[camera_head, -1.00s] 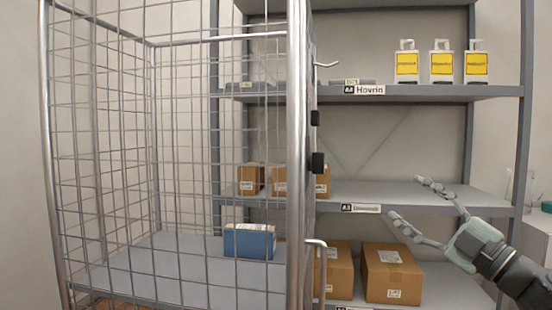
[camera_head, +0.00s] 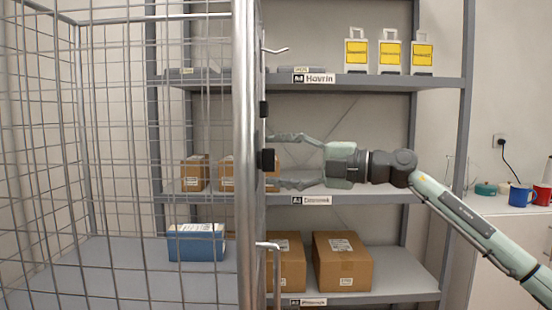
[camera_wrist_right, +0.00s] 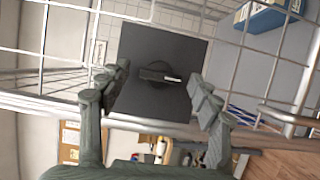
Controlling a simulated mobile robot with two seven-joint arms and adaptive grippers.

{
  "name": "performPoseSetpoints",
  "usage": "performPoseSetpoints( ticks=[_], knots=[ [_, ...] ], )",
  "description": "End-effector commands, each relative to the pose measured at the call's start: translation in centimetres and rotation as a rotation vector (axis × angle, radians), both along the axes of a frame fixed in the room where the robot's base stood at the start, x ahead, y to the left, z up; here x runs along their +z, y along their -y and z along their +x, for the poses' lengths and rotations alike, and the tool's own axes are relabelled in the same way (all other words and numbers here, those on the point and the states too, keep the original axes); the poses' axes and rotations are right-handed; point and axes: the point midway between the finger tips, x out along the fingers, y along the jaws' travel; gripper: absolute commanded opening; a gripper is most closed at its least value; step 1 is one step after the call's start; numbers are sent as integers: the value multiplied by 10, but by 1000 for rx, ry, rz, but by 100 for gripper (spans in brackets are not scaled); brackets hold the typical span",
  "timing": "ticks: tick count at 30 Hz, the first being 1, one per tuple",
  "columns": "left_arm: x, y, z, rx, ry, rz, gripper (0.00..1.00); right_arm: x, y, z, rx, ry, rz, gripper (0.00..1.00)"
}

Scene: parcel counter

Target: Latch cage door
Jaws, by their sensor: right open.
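The wire-mesh cage (camera_head: 245,205) fills the left of the head view. Its door side is seen nearly edge-on there, so I cannot tell how far the door stands from its frame. A black latch block (camera_head: 268,159) sits on that side. In the wrist view the latch is a dark square plate (camera_wrist_right: 150,45) with a turn handle (camera_wrist_right: 158,75) lying roughly crosswise. My right gripper (camera_head: 272,161) is open, its fingers pointing left, above and below the latch block. In the wrist view the fingers (camera_wrist_right: 160,92) flank the handle; contact is unclear. My left gripper is out of view.
A blue box (camera_head: 196,242) lies inside the cage. Bent metal rods (camera_head: 275,50) stick out from the cage side. Mugs (camera_head: 521,196) stand on a counter at right.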

Motion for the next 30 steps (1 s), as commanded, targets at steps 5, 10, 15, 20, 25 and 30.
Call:
performPoseSetpoints(
  ticks=[5, 10, 15, 20, 25, 30],
  knots=[
    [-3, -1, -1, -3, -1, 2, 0, 0, -4, 2, 0, 1, 0, 63],
    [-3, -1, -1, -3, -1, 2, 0, -1, -4, 2, 0, 0, 0, 61],
    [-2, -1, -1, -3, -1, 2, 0, -1, -4, 1, 0, 0, 0, 40],
    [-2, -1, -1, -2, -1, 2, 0, -1, -4, 1, 0, 0, 0, 20],
    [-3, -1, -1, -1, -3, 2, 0, -1, -4, 1, 0, 2, 0, 13],
    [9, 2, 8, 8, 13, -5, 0, -3, -4, 1, 1, 30, 1, 13]
  ],
)
